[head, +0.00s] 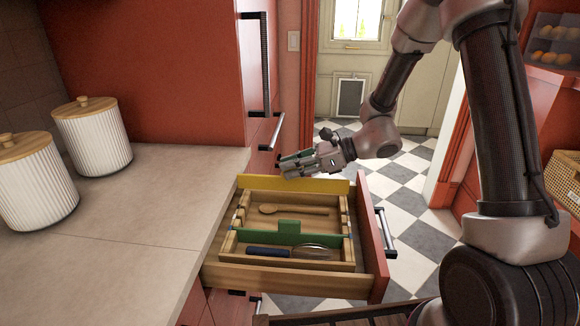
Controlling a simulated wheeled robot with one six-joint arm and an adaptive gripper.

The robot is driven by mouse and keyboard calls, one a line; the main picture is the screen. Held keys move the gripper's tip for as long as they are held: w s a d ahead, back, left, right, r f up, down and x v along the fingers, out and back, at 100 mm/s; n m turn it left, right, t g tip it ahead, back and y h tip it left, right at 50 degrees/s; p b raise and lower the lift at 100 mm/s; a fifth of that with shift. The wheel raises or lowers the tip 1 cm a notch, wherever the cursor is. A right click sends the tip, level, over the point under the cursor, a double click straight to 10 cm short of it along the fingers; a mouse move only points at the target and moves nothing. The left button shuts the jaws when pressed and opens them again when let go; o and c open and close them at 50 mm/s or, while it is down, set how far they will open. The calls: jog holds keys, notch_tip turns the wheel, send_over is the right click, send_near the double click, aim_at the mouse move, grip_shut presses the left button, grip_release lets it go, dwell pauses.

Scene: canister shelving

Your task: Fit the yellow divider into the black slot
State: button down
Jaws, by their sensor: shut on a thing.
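The yellow divider (318,187) is a long flat strip at the far end of the open drawer, spanning most of its width. My gripper (290,170) is just above its upper edge and shut on it, though the fingers hide the grip point. Slotted wooden side strips run along the left (240,212) and right (346,220) of the drawer's inner tray. I cannot pick out the black slot at this size. I cannot tell whether the divider's ends are in any slot.
A green divider (290,228) crosses the drawer (280,277). A wooden spoon (292,210) lies behind it; a whisk (310,251) and a blue-handled utensil (268,251) lie in front. Two white canisters (92,138) (36,185) stand on the counter (140,215).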

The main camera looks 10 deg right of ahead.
aim_at(333, 190)
dwell(0.3)
jog(key=shift+f, duration=2.9)
jog(key=shift+f, duration=2.85)
jog(key=c, duration=1.4)
grip_release()
jog(key=shift+o, duration=0.2)
jog(key=v, duration=1.2)
